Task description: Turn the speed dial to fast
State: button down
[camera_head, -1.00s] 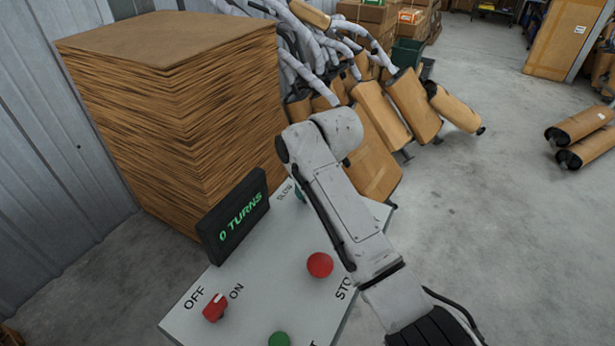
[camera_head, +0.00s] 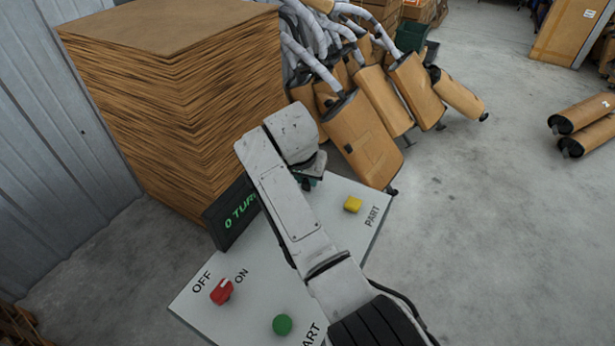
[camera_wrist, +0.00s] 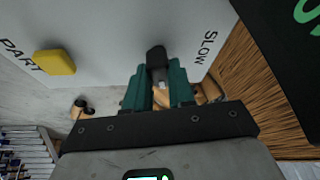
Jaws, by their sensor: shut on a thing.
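The speed dial (camera_wrist: 156,55) is a dark knob on the pale panel in the wrist view, near the printed word SLOW. My gripper (camera_wrist: 158,80), with teal fingers, is shut on the dial, one finger on each side. The knob's lower part is hidden between the fingers, and I cannot tell its setting. No FAST label shows. In the head view my gripper (camera_head: 309,182) is at the panel's far edge, mostly hidden by my wrist, and the dial is hidden there.
The panel (camera_head: 255,270) carries a red OFF/ON switch (camera_head: 221,291), a green button (camera_head: 282,324), a yellow PART button (camera_head: 352,204) and a display (camera_head: 233,214). A cardboard stack (camera_head: 165,110) stands close behind. Wrapped mufflers (camera_head: 362,140) lie beyond. Open floor is to the right.

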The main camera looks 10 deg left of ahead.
jog(key=shift+s+f+m+h+b, duration=0.1)
jog(key=shift+f+m+h+b, duration=0.35)
jog(key=shift+m, duration=0.65)
jog(key=shift+g, duration=0.3)
jog(key=c, duration=1.3)
grip_release()
jog(key=o, duration=0.3)
jog(key=shift+r, duration=0.15)
jog(key=shift+o, duration=0.2)
jog(key=shift+r, duration=0.1)
jog(key=shift+a, duration=0.1)
